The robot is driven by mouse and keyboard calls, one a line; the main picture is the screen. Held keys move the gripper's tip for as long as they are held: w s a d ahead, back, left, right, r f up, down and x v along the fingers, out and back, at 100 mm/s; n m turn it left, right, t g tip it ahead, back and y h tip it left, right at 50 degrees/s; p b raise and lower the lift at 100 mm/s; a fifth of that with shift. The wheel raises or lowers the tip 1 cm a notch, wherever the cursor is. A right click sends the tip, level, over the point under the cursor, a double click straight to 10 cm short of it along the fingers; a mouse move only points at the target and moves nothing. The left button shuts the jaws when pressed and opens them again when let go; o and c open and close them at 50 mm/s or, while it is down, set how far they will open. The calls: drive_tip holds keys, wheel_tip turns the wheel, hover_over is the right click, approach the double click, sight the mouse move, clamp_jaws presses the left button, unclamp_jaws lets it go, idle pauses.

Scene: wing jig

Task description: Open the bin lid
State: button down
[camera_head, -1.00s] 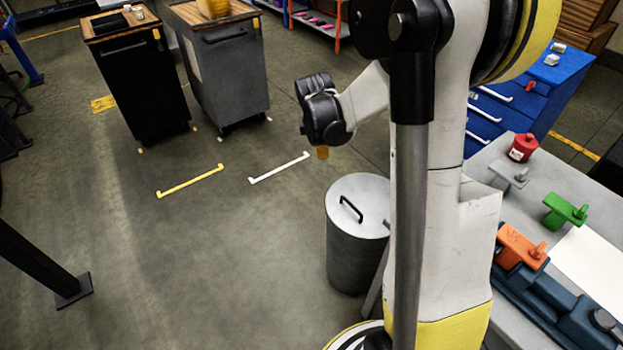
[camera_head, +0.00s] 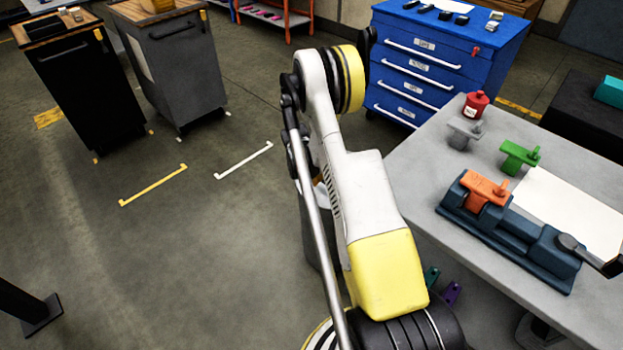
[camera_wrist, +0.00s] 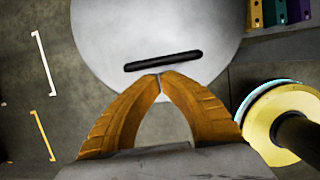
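The bin (camera_head: 313,240) stands on the floor, mostly hidden behind my arm in the head view. Its round grey lid (camera_wrist: 110,35) fills the upper middle of the wrist view and appears to be on. The black bar handle (camera_wrist: 163,61) lies across the lid, slightly tilted. My gripper (camera_wrist: 159,76) has two orange fingers whose tips meet just below the middle of the handle in the picture. Nothing shows between the fingers. I cannot tell how far the tips are above the lid. In the head view my arm hides most of the gripper.
A grey worktable (camera_head: 415,170) with an orange part (camera_head: 484,189) and a green part (camera_head: 519,157) stands right of the bin. A blue drawer cabinet (camera_head: 440,60) is behind it. Two carts stand at the back left. The floor left of the bin is clear.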

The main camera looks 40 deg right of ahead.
sight(318, 188)
drive_tip(key=shift+b+x, duration=0.55)
drive_tip(key=shift+x, duration=1.2)
drive_tip(key=shift+r, duration=0.1)
